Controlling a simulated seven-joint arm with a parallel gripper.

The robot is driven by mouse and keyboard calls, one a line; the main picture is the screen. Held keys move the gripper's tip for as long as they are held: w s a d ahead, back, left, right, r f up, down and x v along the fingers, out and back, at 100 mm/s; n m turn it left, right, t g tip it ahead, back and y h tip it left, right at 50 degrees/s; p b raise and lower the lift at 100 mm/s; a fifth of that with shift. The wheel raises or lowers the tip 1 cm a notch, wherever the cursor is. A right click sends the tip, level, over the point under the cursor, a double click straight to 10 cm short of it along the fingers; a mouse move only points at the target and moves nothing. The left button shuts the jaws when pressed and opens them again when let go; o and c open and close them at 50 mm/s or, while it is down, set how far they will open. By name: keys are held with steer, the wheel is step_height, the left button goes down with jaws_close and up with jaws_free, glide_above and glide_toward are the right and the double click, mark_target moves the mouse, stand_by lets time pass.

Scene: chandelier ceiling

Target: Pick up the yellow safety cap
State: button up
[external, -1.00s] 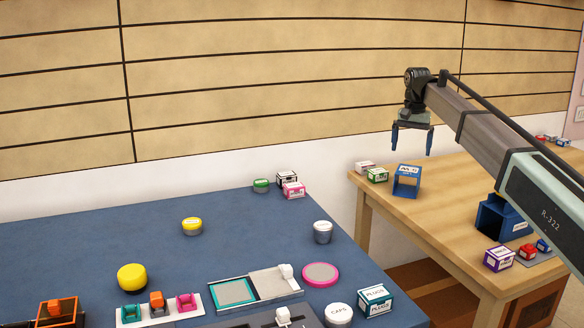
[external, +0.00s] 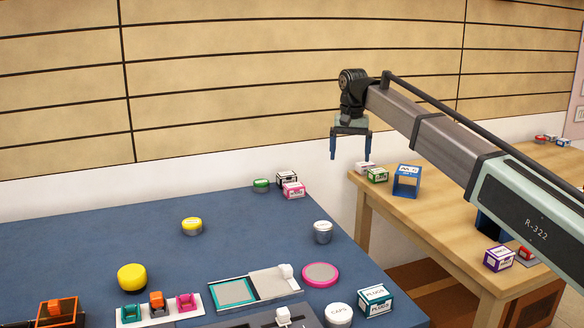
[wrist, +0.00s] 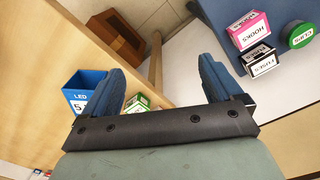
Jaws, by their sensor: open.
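A plain yellow domed cap (external: 132,277) sits on the blue table at the left in the external view. A smaller round container with a yellow top (external: 192,226) stands farther back on the same table. My gripper (external: 350,155) is open and empty, pointing down, high near the gap between the blue table and the wooden table. It is far to the right of both yellow things. In the wrist view my gripper (wrist: 162,75) shows its two blue fingers apart with nothing between them. No yellow thing shows in the wrist view.
The blue table (external: 90,235) also holds a teal-framed tray (external: 236,291), a pink-rimmed disc (external: 320,274), a grey pot (external: 322,232), and a pink box (external: 293,190). Small coloured holders (external: 157,301) stand just in front of the domed cap. The wooden table (external: 440,215) is at right.

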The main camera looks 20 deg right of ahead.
steer(key=s+a+n, duration=0.2)
steer(key=s+a, duration=0.1)
steer(key=a, duration=1.5)
steer(key=n, duration=2.3)
glide_toward(131, 271)
steer(key=f, duration=0.5)
steer(key=shift+s+f, duration=0.15)
steer(key=shift+s, duration=0.2)
steer(key=shift+w+f, duration=0.15)
steer(key=shift+f, duration=1.2)
steer(key=shift+w+f, duration=0.1)
steer(key=shift+f, duration=1.2)
steer(key=shift+c, duration=0.4)
steer(key=c, duration=1)
